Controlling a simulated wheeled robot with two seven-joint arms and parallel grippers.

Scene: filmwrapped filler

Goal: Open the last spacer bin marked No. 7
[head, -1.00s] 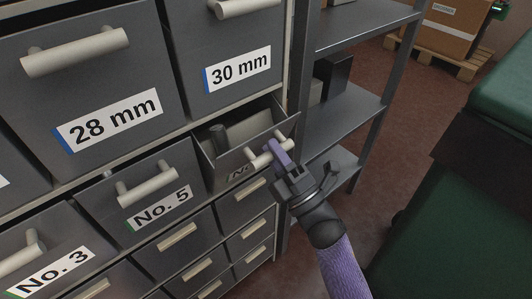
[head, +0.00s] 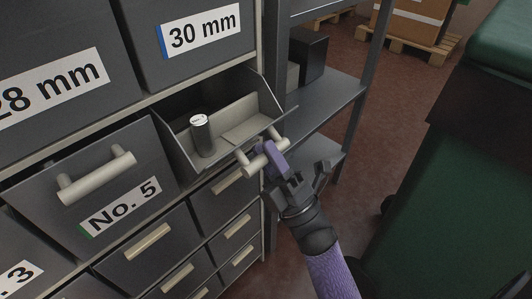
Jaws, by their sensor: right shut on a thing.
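The bin at the right end of the row (head: 172,143), to the right of the No. 5 bin, is pulled out and its inside shows. A dark cylinder with a pale top (head: 200,134) stands upright inside it, beside a light grey divider or block. The bin's label is hidden from this angle. My right gripper (head: 268,160) is shut on the bin's pale bar handle (head: 254,163) at the front. My left gripper is not in view.
The No. 5 bin (head: 60,210) is at the left, with the 30 mm bin (head: 185,62) above. Smaller drawers (head: 150,240) are below. An open metal shelf (head: 325,105) stands just right of the bin. A dark green block (head: 450,180) is at the right, with floor between.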

